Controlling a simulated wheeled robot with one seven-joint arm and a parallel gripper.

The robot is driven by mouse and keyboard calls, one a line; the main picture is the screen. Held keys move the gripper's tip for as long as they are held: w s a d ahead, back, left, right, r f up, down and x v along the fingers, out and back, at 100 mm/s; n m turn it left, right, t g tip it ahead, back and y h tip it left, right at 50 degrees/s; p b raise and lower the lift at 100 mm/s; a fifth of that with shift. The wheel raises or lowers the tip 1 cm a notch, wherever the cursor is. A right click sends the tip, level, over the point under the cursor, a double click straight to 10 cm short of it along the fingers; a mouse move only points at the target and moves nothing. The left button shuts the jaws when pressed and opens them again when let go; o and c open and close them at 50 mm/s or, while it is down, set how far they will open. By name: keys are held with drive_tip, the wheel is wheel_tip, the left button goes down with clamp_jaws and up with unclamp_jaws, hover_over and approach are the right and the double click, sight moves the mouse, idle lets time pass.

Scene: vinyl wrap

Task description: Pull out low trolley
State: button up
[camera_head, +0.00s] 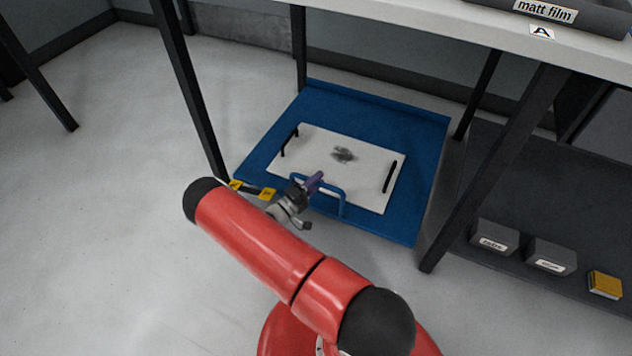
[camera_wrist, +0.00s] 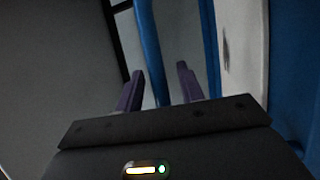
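The low trolley (camera_head: 420,140) is a flat blue platform on the floor under the table. It has a raised blue bar handle (camera_head: 342,208) at its near edge, which also shows in the wrist view (camera_wrist: 148,40). A white board (camera_head: 300,150) with two black grips and a dark smudge lies on the trolley. My gripper (camera_head: 316,182) is at the handle, with purple fingers apart. In the wrist view my gripper (camera_wrist: 160,85) shows the blue bar running between its fingers, with gaps on both sides. How deep the bar sits between them is unclear.
The table (camera_head: 400,28) stands over the trolley, with dark legs (camera_head: 190,90) at its left and right (camera_head: 495,165). A dark low shelf (camera_head: 560,190) with small bins (camera_head: 551,256) is at the right. Open floor (camera_head: 90,220) lies to the left.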

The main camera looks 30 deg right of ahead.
clamp_jaws()
drive_tip(key=shift+s+a, duration=0.1)
idle(0.3)
